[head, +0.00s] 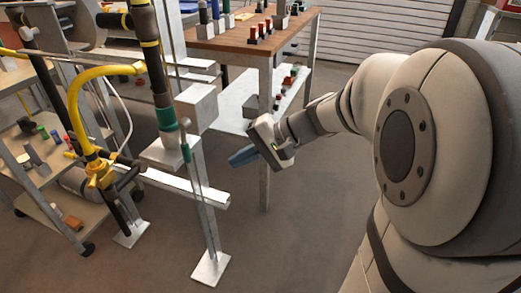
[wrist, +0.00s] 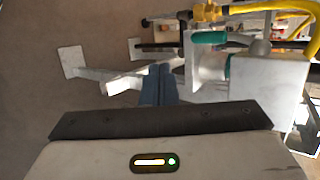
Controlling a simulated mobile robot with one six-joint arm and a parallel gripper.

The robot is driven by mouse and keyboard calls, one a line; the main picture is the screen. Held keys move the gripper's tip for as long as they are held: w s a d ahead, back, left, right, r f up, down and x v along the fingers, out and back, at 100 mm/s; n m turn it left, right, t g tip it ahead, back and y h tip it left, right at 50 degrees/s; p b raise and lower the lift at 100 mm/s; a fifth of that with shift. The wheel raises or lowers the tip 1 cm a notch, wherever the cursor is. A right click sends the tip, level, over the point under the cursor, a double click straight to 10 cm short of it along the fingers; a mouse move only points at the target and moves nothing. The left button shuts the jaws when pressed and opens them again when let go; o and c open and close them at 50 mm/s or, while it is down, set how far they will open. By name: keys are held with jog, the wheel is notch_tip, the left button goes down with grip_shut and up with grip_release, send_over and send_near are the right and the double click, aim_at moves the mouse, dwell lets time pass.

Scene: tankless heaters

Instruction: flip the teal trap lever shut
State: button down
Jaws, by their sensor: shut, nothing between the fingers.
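Two teal parts show on the metal stand. A teal collar (head: 166,118) wraps the dark upright pipe, and a small narrow teal piece (head: 186,150), probably the trap lever, lies against the grey block just below it. My gripper (head: 243,156) has blue fingers, shut and empty, to the right of the stand and apart from the teal parts. In the wrist view the fingers (wrist: 159,84) point toward the stand, left of the teal parts.
A grey box (head: 197,107) sits beside the pipe. A metal beam (head: 185,187) and post run below it. A yellow pipe (head: 75,105) and valve stand at left. A wooden-topped bench (head: 240,42) stands behind. Open floor lies below my gripper.

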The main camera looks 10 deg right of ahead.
jog(key=shift+s+d+p, duration=0.2)
jog(key=shift+s+d, duration=0.15)
jog(key=shift+d, duration=0.5)
jog(key=shift+s+d+p, duration=0.15)
jog(key=shift+s+d, duration=0.2)
jog(key=shift+d, duration=0.55)
jog(key=shift+s+d+p, duration=0.2)
jog(key=shift+s+d, duration=0.15)
jog(key=shift+d, duration=0.5)
jog(key=s+r+n+h+p, duration=0.2)
jog(key=s+r+h+p, duration=0.3)
jog(key=r+p, duration=0.8)
jog(key=s+d+r+n+h+p, duration=0.1)
jog(key=s+r+n+h+p, duration=0.2)
jog(key=r+p, duration=1.1)
jog(key=s+h+p, duration=0.2)
jog(key=p, duration=0.2)
jog(key=shift+s+d+n+g+h+p, duration=0.3)
jog(key=shift+s+h+p, duration=0.05)
jog(key=shift+h, duration=0.05)
